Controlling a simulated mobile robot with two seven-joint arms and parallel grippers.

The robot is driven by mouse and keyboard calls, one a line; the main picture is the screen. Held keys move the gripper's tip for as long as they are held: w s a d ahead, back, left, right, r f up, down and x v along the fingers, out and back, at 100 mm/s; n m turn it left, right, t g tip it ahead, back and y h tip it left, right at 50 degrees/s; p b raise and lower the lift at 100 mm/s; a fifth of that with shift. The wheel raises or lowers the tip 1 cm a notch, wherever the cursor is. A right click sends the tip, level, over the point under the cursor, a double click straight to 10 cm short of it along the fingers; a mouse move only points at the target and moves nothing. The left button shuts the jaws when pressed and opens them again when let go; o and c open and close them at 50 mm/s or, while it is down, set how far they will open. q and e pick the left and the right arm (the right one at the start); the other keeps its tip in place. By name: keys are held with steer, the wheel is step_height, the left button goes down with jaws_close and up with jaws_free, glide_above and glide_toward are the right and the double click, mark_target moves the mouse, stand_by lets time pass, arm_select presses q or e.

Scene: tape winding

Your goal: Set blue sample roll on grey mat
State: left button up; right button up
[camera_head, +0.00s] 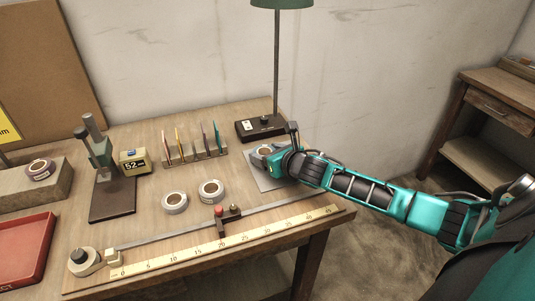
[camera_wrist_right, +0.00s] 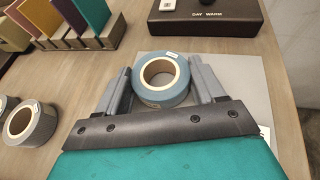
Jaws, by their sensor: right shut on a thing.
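The blue sample roll (camera_wrist_right: 161,82) is a blue-grey ring of tape with a pale core. My right gripper (camera_wrist_right: 160,68) is shut on it, with one finger on each side. The roll is over the grey mat (camera_wrist_right: 240,75), and I cannot tell whether its underside touches the mat. In the head view the roll (camera_head: 264,149) shows partly behind my right gripper (camera_head: 270,153), and the mat (camera_head: 265,180) lies under them at the table's right side. My left gripper is not in view.
Two grey tape rolls (camera_head: 174,203) (camera_head: 211,191) lie left of the mat. A rack of coloured cards (camera_head: 195,151) and a lamp base (camera_head: 260,127) stand behind. A long ruler (camera_head: 220,243) runs along the front. A red tray (camera_head: 22,250) is at far left.

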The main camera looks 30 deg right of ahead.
steer(key=shift+f, duration=0.2)
steer(key=o, duration=1)
steer(key=shift+r, duration=0.1)
steer(key=shift+r, duration=0.15)
steer(key=p+v, duration=0.1)
steer(key=v, duration=0.9)
steer(key=shift+s+r, duration=0.1)
steer(key=shift+s, duration=0.15)
steer(key=shift+s+r, duration=0.35)
steer(key=shift+s, duration=0.3)
